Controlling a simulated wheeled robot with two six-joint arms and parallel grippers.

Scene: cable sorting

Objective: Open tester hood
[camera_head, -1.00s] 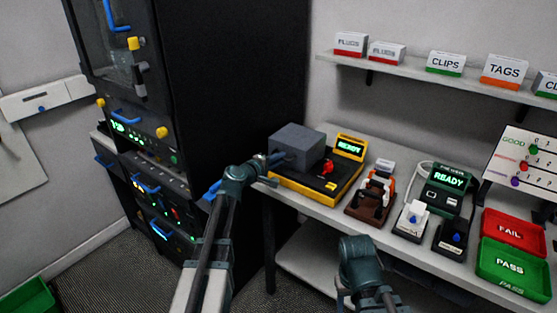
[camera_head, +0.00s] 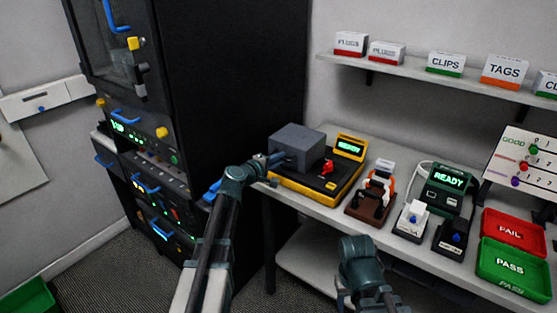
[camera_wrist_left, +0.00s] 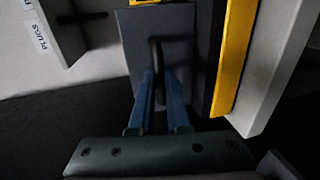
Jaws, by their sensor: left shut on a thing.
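The tester (camera_head: 318,187) is a yellow and black unit with a lit green display and a red knob, near the left end of the bench. Its grey box-shaped hood (camera_head: 298,138) sits down over the left part of the tester. My left gripper (camera_head: 277,158) reaches the hood's left-facing side. In the left wrist view, the blue fingers (camera_wrist_left: 160,80) are shut on a dark handle (camera_wrist_left: 156,48) on the hood's flat grey face (camera_wrist_left: 183,28). My right arm shows low in the middle of the head view, but its gripper is not visible.
A brown fixture (camera_head: 372,193), a green READY unit (camera_head: 447,183), and red FAIL (camera_head: 515,228) and green PASS (camera_head: 513,266) trays stand to the right on the bench. A tall black rack (camera_head: 235,80) stands close on the left. A shelf (camera_head: 420,72) of labelled boxes hangs above.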

